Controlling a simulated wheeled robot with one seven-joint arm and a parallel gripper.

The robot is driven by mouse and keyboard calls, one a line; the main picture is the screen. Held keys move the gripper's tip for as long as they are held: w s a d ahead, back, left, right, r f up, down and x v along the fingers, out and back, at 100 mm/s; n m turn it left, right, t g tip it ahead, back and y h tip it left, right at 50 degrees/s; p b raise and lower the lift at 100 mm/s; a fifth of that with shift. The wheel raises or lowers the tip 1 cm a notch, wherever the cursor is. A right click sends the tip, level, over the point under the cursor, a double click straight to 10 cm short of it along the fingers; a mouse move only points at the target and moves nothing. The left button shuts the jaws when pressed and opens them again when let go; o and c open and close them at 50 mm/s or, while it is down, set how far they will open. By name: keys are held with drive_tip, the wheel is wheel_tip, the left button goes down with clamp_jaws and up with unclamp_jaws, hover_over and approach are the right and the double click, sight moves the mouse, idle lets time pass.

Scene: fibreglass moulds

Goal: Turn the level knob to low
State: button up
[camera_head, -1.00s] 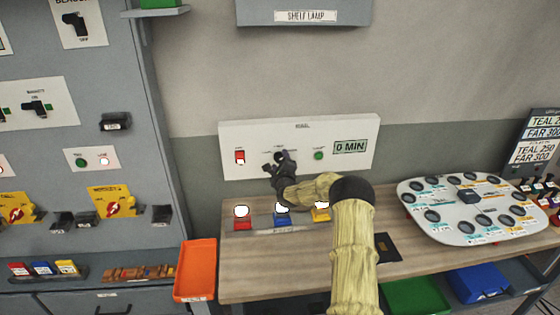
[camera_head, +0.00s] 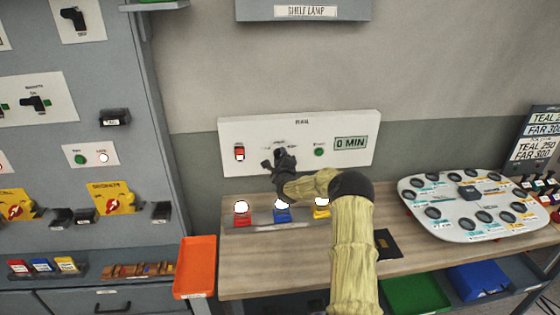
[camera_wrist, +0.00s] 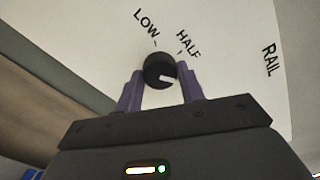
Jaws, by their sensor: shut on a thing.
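The level knob (camera_wrist: 158,68) is a round black knob on the white RAIL panel (camera_head: 340,170). In the wrist view it sits between my gripper's two purple-grey fingers, with the LOW mark to its upper left and the HALF mark to its upper right. A pale mark shows on the knob's lower right; I cannot tell for sure which setting it points to. My gripper (camera_wrist: 160,82) is shut on the knob. In the head view my gripper (camera_head: 279,158) is at the panel and covers most of the knob.
The panel also has a red switch (camera_head: 240,153), a green button (camera_head: 319,152) and a display reading 0 MIN (camera_head: 350,143). Red (camera_head: 241,221), blue (camera_head: 281,216) and yellow (camera_head: 321,212) items stand on the bench below my wrist. An orange tray (camera_head: 195,268) is at the bench's left end.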

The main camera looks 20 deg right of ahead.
drive_tip(key=n+b, duration=0.1)
drive_tip(key=b, duration=0.1)
drive_tip(key=n+b, duration=0.1)
drive_tip(key=b, duration=0.1)
drive_tip(key=shift+f+n, duration=0.3)
drive_tip(key=shift+f, duration=0.05)
drive_tip(key=n+b, duration=0.7)
drive_tip(key=b, duration=0.3)
drive_tip(key=n+b, duration=0.3)
drive_tip(key=shift+n, duration=0.4)
drive_tip(key=n+b, duration=0.4)
drive_tip(key=n, duration=0.1)
drive_tip(key=n+b, duration=0.3)
drive_tip(key=n, duration=0.2)
drive_tip(key=shift+r, duration=0.2)
drive_tip(key=o, duration=1)
drive_tip(key=shift+c, duration=0.2)
drive_tip(key=shift+r, duration=0.1)
